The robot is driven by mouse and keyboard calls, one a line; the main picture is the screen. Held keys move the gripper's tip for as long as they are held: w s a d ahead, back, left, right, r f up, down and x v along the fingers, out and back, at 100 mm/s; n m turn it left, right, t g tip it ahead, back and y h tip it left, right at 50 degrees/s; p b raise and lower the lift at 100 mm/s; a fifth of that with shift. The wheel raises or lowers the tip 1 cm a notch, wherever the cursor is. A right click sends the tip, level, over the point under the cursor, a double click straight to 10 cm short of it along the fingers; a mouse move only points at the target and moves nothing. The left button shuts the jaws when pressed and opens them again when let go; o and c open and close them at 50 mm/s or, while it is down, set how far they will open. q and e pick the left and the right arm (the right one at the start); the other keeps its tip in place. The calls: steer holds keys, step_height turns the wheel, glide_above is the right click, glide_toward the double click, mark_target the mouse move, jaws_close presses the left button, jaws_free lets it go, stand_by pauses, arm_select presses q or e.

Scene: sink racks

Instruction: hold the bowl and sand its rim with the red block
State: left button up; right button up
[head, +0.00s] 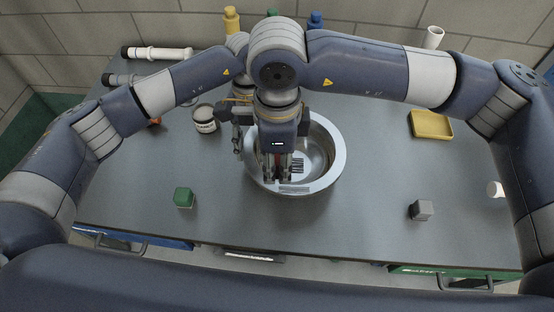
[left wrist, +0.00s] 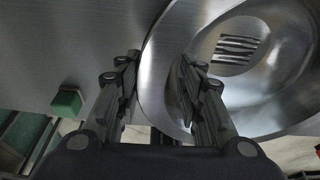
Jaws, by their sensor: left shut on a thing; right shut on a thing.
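The shiny metal bowl (head: 335,165) stands on the grey worktop near its middle, and its wall also shows in the left wrist view (left wrist: 160,95). My left gripper (head: 238,142) is at the bowl's left side, with its fingers either side of the rim in the left wrist view (left wrist: 160,65), shut on it. My right gripper (head: 278,176) points down over the near left part of the bowl. It is shut on the red block (head: 278,162), of which only a reddish sliver shows between the fingers. Whether the block touches the rim I cannot tell. A pale rectangular patch (head: 294,189) lies on the near rim.
A green block (head: 184,197) lies left of the bowl; a grey block (head: 421,210) and yellow tray (head: 431,125) lie right. Pipes (head: 157,53) lie back left. The front worktop between the blocks is clear.

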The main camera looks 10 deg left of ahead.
arm_select(q)
steer(key=o, duration=1.2)
steer(key=shift+c, duration=0.2)
steer(key=v, duration=1.2)
steer(key=shift+f, duration=0.15)
